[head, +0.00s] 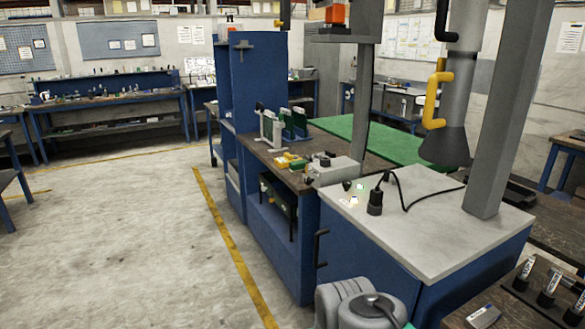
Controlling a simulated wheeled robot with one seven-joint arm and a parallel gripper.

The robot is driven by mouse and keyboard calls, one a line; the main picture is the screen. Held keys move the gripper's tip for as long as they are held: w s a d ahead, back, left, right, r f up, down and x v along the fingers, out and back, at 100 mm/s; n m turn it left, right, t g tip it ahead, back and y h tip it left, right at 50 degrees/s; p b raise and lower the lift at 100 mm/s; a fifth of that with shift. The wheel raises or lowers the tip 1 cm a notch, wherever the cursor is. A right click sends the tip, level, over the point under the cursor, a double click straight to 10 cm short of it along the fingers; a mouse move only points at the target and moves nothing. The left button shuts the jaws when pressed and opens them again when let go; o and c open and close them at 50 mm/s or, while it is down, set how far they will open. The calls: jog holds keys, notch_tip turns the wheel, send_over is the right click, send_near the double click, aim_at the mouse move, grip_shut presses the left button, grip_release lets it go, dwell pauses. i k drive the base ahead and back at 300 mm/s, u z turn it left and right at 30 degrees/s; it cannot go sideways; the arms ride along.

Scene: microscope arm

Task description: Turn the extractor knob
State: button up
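A grey extractor tube (460,95) hangs down at the upper right, above the white worktop, and ends in a dark flared hood (445,147). A yellow bent handle (436,97) is fixed to the tube's left side. A black lever-like part (442,22) sits higher up, near the top edge of the picture. I cannot tell for certain which part is the knob. Grey rounded links of my own arm show at the bottom centre. My gripper is not in view, so its opening cannot be seen.
A blue cabinet with a white top (440,225) stands between me and the hood, with a black plug and cable (375,203) on it. A grey post (503,110) rises at the right. A dark bench with tools (515,310) is at lower right. Open floor (130,240) lies left.

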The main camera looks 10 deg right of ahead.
aim_at(346, 185)
jog(key=u, duration=0.35)
jog(key=i, duration=2.45)
jog(key=z, duration=0.2)
